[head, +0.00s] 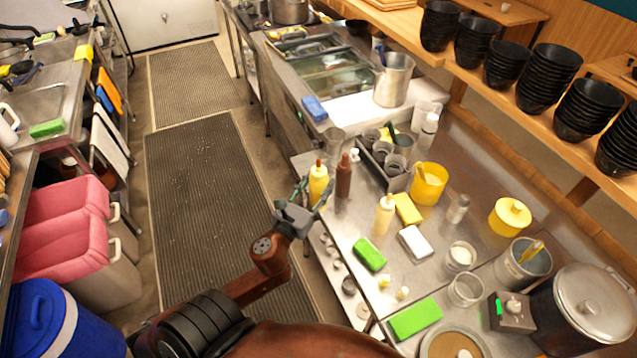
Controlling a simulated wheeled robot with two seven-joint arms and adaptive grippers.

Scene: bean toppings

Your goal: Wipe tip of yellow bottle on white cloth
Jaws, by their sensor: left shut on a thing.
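A yellow squeeze bottle (318,178) with a red-brown tip stands upright at the near left edge of the steel counter. My left gripper (313,192) reaches in from the lower left, with its fingers around the lower part of this bottle, shut on it. The bottle's base is partly hidden by the fingers, so I cannot tell whether it touches the counter. A white folded piece (415,243), which looks like the cloth, lies flat on the counter to the right, apart from the bottle. My right gripper is not in view.
A brown bottle (343,177) stands close right of the yellow one. A pale yellow bottle (384,214), a yellow sponge (407,209) and a green sponge (370,254) surround the white piece. A metal caddy (398,182) stands behind. Some bare counter lies between the bottles.

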